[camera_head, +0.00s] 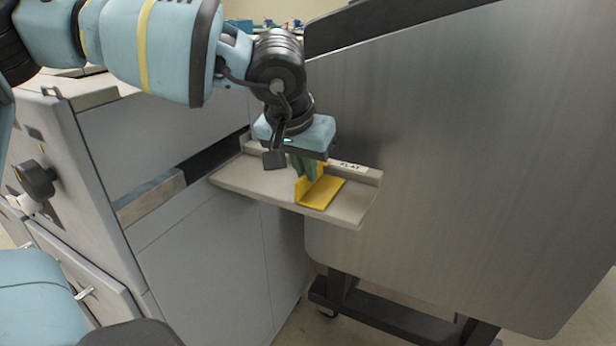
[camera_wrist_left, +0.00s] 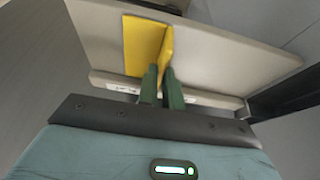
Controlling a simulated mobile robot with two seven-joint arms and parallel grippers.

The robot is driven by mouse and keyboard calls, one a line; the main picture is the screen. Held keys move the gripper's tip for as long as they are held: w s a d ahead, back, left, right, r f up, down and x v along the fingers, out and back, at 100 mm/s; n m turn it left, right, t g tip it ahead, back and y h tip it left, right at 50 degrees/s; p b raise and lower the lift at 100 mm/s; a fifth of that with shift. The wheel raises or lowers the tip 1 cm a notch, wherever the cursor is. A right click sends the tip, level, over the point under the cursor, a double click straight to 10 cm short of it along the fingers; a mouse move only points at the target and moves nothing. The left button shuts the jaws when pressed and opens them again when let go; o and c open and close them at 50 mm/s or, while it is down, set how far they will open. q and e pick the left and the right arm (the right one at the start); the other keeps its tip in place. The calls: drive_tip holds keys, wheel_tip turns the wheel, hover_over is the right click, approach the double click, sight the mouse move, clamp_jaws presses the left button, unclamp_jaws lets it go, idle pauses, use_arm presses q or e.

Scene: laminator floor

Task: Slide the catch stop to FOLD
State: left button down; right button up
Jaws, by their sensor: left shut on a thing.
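The yellow catch stop (camera_head: 323,192), an L-shaped piece with an upright plate and a flat foot, sits on the grey catch tray (camera_head: 245,178). It stands towards the tray's right end, close to a label reading FLAT (camera_head: 351,167). My left gripper (camera_head: 306,172) reaches down from above with its green fingers shut on the stop's upright plate. The left wrist view shows the stop (camera_wrist_left: 143,42) with its plate between the green fingers (camera_wrist_left: 161,76). No FOLD label is readable; the gripper and arm cover part of the tray's back ledge. My right gripper is out of view.
A large grey metal panel (camera_head: 460,150) on a dark wheeled frame (camera_head: 390,315) stands close at the right of the tray. The grey machine cabinet (camera_head: 215,255) with a black knob (camera_head: 36,179) is at the left. The tray left of the stop is clear.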

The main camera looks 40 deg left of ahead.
use_arm(q)
drive_tip(key=a, duration=0.3)
drive_tip(key=s+a+p, duration=0.1)
drive_tip(key=a, duration=0.2)
drive_tip(key=shift+s+r, duration=0.1)
drive_tip(key=shift+s, duration=0.1)
drive_tip(key=c, duration=1.6)
unclamp_jaws()
drive_tip(key=shift+a, duration=0.2)
drive_tip(key=shift+o, duration=0.2)
drive_tip(key=shift+d, duration=0.1)
